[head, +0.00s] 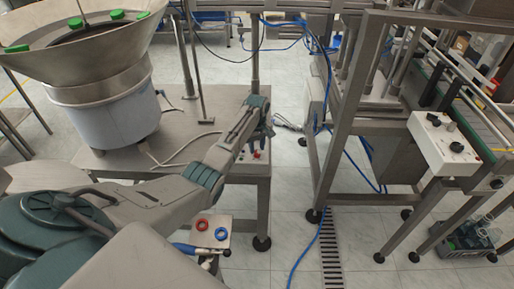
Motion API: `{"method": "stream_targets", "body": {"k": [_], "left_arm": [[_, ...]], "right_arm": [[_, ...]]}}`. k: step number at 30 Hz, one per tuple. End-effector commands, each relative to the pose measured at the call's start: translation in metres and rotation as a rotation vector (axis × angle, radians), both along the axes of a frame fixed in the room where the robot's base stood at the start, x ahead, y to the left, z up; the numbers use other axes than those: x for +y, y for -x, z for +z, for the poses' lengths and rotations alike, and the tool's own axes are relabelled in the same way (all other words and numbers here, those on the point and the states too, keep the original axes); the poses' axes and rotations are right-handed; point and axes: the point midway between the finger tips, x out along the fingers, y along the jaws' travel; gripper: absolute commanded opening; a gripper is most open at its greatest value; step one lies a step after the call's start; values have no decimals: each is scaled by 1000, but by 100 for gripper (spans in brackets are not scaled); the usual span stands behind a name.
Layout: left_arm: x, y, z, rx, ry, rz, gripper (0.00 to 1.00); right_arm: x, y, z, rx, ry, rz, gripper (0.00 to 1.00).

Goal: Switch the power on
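My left arm reaches in from the lower left across the metal feeder table (180,160). Its gripper (264,130) is at the table's right front corner, just above a small control panel (252,156) with a red button and other small controls. The arm and gripper partly hide this panel, so I cannot make out a power switch on it or tell whether the gripper touches it. The fingers are too small and dark to tell their opening. My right gripper is not in view.
A large metal bowl feeder (105,75) with green caps stands on the table at left. A white control box (443,143) with dark knobs is on the conveyor frame at right. Open floor lies between the machines.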

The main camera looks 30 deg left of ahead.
Motion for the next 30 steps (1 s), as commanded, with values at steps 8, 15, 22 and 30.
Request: {"method": "stream_targets", "body": {"k": [8,15,22,30], "left_arm": [[0,0,-19,-1,0,-1,31],[0,0,-20,-1,0,-1,29],[0,0,-19,-1,0,-1,0],[0,0,-19,-1,1,-24,0]], "right_arm": [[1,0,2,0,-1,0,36],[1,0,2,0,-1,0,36],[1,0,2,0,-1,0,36],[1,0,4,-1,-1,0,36]]}}
